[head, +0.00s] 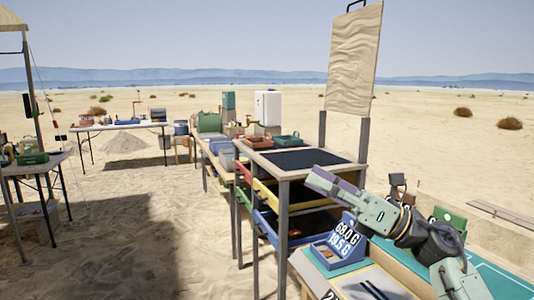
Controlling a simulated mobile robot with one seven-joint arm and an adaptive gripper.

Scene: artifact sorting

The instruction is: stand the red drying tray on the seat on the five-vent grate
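A small red tray (257,142) lies on the back edge of a black-topped rack; I cannot tell whether it is the red drying tray. A green tray (287,139) lies right beside it. I cannot make out a seat or a five-vent grate among the distant items. My grey-green arm reaches in from the lower right, over the bench and in front of the rack's right side. No gripper fingers can be made out on it.
The rack (300,160) holds coloured trays on lower shelves. A blue display (342,241) stands on the bench below my arm. A beige panel (352,65) rises behind the rack. Tables with items stand at the left (38,167) and far left (117,126). Open sand lies between.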

